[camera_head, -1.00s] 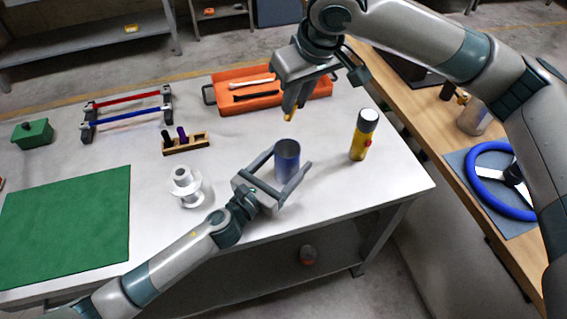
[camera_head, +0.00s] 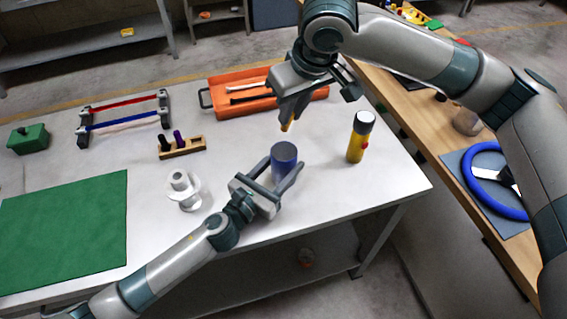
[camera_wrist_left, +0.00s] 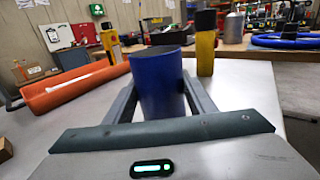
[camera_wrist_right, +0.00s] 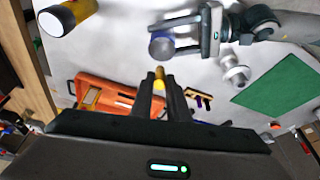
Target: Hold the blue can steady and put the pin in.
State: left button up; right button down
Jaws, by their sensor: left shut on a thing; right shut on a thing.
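The blue can (camera_head: 284,163) stands upright near the front edge of the grey table; its top looks dark grey. My left gripper (camera_head: 282,178) is shut on it, one finger on each side, and the left wrist view shows the can (camera_wrist_left: 158,85) between the fingers. My right gripper (camera_head: 290,115) points down, just above and behind the can. It is shut on a small yellow pin (camera_head: 287,125), mostly hidden by the fingers; its tip (camera_wrist_right: 159,84) shows in the right wrist view. The pin and can are apart. I cannot make out a hole in the can's top.
A yellow bottle-like object with a dark body top (camera_head: 357,143) stands right of the can. A white spool (camera_head: 183,188) stands to its left. Behind are a wooden holder (camera_head: 184,152) and an orange tray (camera_head: 230,108). A green mat (camera_head: 65,230) lies left.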

jog(key=shift+f, duration=5.35)
jog(key=c, duration=1.6)
grip_release()
jog(key=shift+c, duration=0.2)
jog(key=shift+r, duration=0.1)
jog(key=v, duration=1.1)
jog(key=shift+s+r, duration=0.15)
jog(key=shift+r, duration=0.25)
pick_arm(q)
jog(key=o, duration=1.1)
jog(key=shift+o, duration=0.2)
